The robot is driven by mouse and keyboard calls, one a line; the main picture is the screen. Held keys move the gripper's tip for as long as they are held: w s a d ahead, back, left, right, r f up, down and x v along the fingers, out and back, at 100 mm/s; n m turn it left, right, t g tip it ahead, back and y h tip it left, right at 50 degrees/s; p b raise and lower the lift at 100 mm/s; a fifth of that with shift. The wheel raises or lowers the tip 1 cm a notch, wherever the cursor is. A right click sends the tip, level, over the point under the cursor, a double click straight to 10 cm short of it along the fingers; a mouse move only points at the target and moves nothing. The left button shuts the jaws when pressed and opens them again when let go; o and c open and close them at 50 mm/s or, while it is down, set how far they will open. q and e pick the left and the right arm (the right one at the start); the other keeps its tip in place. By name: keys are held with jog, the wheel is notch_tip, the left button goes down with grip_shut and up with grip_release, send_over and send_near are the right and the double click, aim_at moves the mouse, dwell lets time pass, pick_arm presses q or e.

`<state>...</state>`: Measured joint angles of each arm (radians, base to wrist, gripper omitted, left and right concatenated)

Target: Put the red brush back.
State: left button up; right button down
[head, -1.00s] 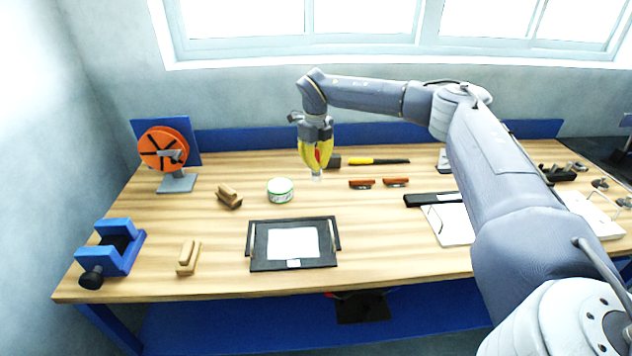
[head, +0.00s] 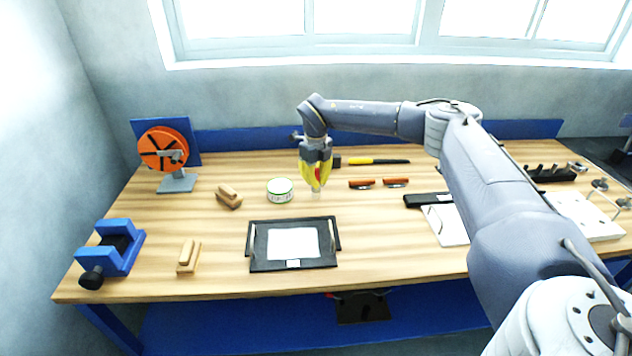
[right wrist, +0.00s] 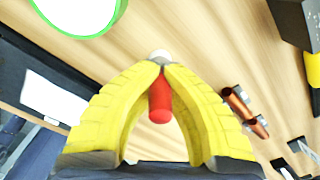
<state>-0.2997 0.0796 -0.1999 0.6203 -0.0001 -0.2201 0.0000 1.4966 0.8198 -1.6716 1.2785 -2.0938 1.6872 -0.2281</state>
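My right gripper (head: 316,187) has its yellow fingers closed around the red brush (head: 317,173). In the right wrist view the brush's red end (right wrist: 159,104) shows between the fingers, and its pale tip sticks out past the fingertips (right wrist: 160,62). In the head view the pale tip points down, just above or at the wooden bench top; I cannot tell whether it touches. The gripper is behind the black tray and right of the green-rimmed jar. My left gripper is not in view.
The green-rimmed jar (head: 280,190) is close on the left. A black tray (head: 262,263) with a white sheet lies in front. Two orange-brown pieces (head: 361,184) (head: 395,182) and a yellow-handled tool (head: 375,161) lie to the right. A black rack (head: 555,174) stands far right.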

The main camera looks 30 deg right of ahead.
jog(key=shift+f, duration=0.1)
jog(key=c, duration=1.6)
grip_release()
notch_tip(320, 180, up, 12)
jog(key=shift+r, duration=0.1)
